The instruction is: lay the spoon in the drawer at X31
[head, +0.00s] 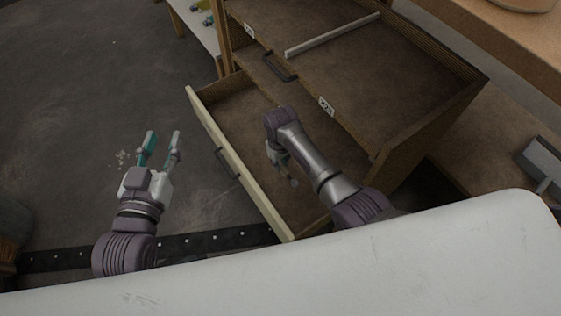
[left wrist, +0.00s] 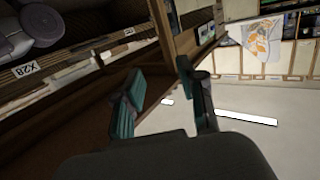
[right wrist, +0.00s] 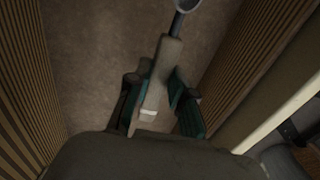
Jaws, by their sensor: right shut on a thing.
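The spoon (right wrist: 168,65) has a pale, flat handle and a grey bowl end that reaches the top edge of the right wrist view. My right gripper (right wrist: 155,98) is shut on its handle. In the head view my right gripper (head: 281,160) is inside the pulled-out drawer (head: 222,140), above its brown floor; the arm hides part of the inside. I cannot tell whether the spoon touches the floor. No X31 label is readable. My left gripper (head: 160,145) is open and empty, left of the drawer front; it also shows open in the left wrist view (left wrist: 163,92).
The wooden cabinet (head: 425,120) rises above the drawer, with a light bar (head: 332,34) on top. A label reading X28 (left wrist: 26,69) shows in the left wrist view. A grey tray (head: 542,165) lies at right.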

